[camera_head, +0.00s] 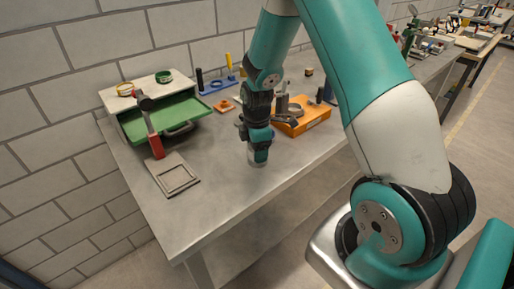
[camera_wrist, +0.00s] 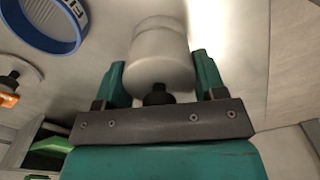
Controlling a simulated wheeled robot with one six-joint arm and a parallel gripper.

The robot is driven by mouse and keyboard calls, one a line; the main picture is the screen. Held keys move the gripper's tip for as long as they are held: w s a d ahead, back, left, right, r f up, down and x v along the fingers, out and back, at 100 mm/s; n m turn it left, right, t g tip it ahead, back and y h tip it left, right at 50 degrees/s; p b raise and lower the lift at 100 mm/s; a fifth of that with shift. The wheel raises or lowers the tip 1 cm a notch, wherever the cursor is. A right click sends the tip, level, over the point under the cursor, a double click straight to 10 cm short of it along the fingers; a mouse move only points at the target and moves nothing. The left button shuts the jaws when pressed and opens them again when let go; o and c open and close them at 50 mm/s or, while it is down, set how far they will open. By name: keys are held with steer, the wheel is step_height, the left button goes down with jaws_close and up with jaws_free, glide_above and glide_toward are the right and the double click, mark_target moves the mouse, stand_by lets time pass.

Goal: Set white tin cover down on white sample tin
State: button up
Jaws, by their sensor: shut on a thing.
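My gripper (camera_head: 258,156) points down over the grey bench near its front edge. In the wrist view its two green fingers (camera_wrist: 161,72) are shut on the sides of the white tin cover (camera_wrist: 158,70), which has a black knob facing the camera. A pale, slightly narrower cylinder, the white sample tin (camera_wrist: 160,36), shows directly beyond the cover and in line with it. No clear gap shows between them, but I cannot tell whether the cover is fully seated. In the head view only a small pale part shows under the fingers.
A blue ring (camera_wrist: 42,22) lies close by in the wrist view. On the bench (camera_head: 215,200) stand a green drawer unit (camera_head: 165,117), a red-handled hammer (camera_head: 154,140), a square frame (camera_head: 174,175) and an orange box (camera_head: 304,122). The bench's front left is clear.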

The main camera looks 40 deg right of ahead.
steer(key=shift+f, duration=0.2)
steer(key=o, duration=1.1)
steer(key=shift+o, duration=0.2)
step_height(320, 180, up, 8)
steer(key=p, duration=0.6)
steer(key=shift+r, duration=0.1)
